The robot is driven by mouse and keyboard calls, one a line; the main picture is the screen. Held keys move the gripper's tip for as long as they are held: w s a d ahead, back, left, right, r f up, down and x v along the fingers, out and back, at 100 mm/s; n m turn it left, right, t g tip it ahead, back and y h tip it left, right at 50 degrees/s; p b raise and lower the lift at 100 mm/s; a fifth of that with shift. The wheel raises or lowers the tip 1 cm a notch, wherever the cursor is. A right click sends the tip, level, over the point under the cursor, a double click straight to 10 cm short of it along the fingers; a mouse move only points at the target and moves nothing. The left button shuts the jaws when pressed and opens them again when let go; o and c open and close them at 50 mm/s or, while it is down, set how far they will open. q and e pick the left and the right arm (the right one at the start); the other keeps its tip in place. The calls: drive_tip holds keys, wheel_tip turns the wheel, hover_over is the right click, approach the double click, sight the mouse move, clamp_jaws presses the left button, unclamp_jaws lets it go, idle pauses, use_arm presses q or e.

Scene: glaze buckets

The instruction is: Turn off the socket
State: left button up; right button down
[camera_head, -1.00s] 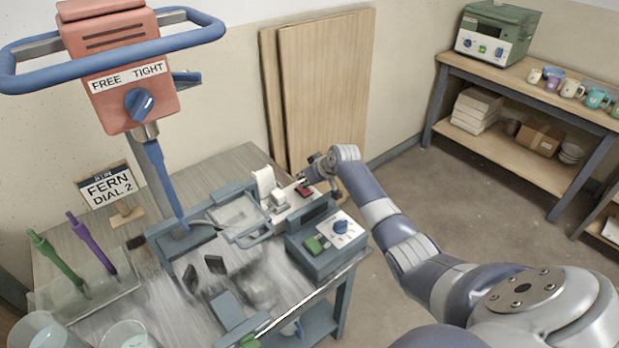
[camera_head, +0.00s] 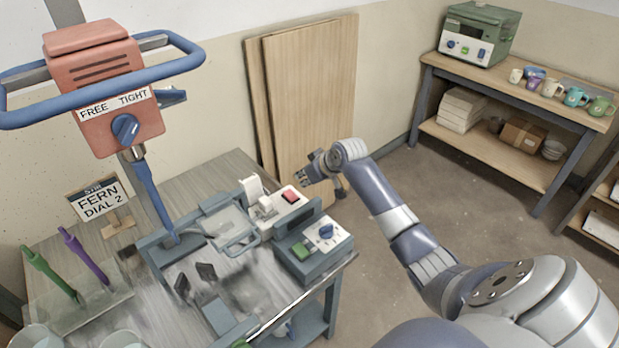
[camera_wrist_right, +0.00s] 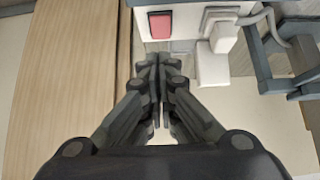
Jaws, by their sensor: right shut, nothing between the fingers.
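The socket is a white box (camera_head: 276,212) on the right back part of the workbench, with a red rocker switch (camera_head: 290,195) on top. A white plug (camera_head: 265,206) sits in it, left of the switch. In the right wrist view the red switch (camera_wrist_right: 160,25) is just beyond my fingertips, beside the plug (camera_wrist_right: 221,38) and its grey cord. My right gripper (camera_head: 303,179) is shut and empty, close to the switch and apart from it. Its fingers (camera_wrist_right: 158,62) are together in the wrist view. My left gripper is not in view.
A control box (camera_head: 318,250) with a blue knob and green button stands in front of the socket. A blurred machine (camera_head: 215,285) fills the bench middle. A red-orange mixer head (camera_head: 95,75) hangs at left. Wooden boards (camera_head: 310,100) lean behind; open floor lies right.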

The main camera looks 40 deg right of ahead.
drive_tip(key=shift+s+r, duration=0.8)
drive_tip(key=shift+s, duration=0.35)
